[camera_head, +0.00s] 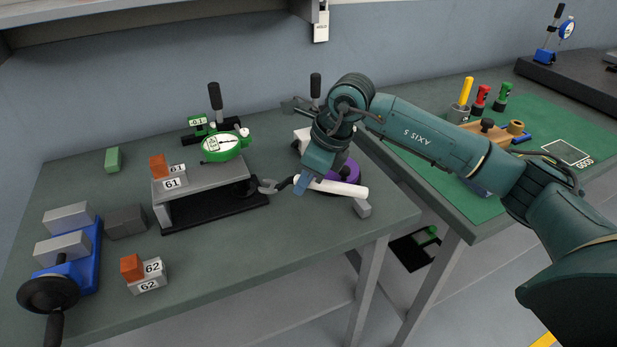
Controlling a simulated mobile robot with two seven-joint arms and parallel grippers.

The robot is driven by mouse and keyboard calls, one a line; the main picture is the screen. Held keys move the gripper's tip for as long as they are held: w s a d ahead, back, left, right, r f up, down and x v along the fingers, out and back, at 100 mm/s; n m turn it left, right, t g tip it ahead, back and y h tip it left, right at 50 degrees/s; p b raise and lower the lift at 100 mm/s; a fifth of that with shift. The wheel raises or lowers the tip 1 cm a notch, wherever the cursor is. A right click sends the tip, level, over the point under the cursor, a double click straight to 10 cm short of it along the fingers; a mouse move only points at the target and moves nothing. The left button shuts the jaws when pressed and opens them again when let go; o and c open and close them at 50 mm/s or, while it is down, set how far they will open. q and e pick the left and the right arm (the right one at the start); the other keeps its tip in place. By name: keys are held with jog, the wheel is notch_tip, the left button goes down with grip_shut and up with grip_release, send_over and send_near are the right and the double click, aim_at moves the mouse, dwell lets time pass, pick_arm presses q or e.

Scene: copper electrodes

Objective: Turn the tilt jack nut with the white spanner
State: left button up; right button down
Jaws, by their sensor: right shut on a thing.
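My right gripper (304,184) is shut on the white spanner (340,188) above the middle of the left bench. The spanner's white handle points right, and its grey open-ended head (267,186) points left. The head is close to a dark round part (245,189), seemingly the tilt jack nut, under the right end of a raised grey plate (205,180). I cannot tell whether the head touches or surrounds it. The plate stands on a black base (215,213). My left gripper is not in view.
A purple round part (350,172) is partly behind my gripper.

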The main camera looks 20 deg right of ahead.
aim_at(275, 182)
jog(key=shift+w+a, duration=0.1)
jog(key=shift+w+a, duration=0.8)
jog(key=shift+a, duration=0.2)
jog(key=shift+w+a, duration=0.75)
jog(key=shift+a, duration=0.2)
jog(key=w+n, duration=0.1)
jog(key=d+n+b, duration=0.1)
jog(key=shift+w+d+n+g+y, duration=0.1)
jog(key=shift+w+n+g+y, duration=0.2)
jog(key=shift+w+n+g, duration=0.1)
jog(key=w+n, duration=0.1)
jog(key=w+n+g+b, duration=0.1)
jog(key=n, duration=0.1)
jog(key=shift+w+d+n, duration=0.25)
jog(key=shift+d+n, duration=0.05)
jog(key=shift+d, duration=0.05)
jog(key=shift+s+a+m, duration=0.15)
jog(key=shift+s+m, duration=0.6)
jog(key=shift+m, duration=0.25)
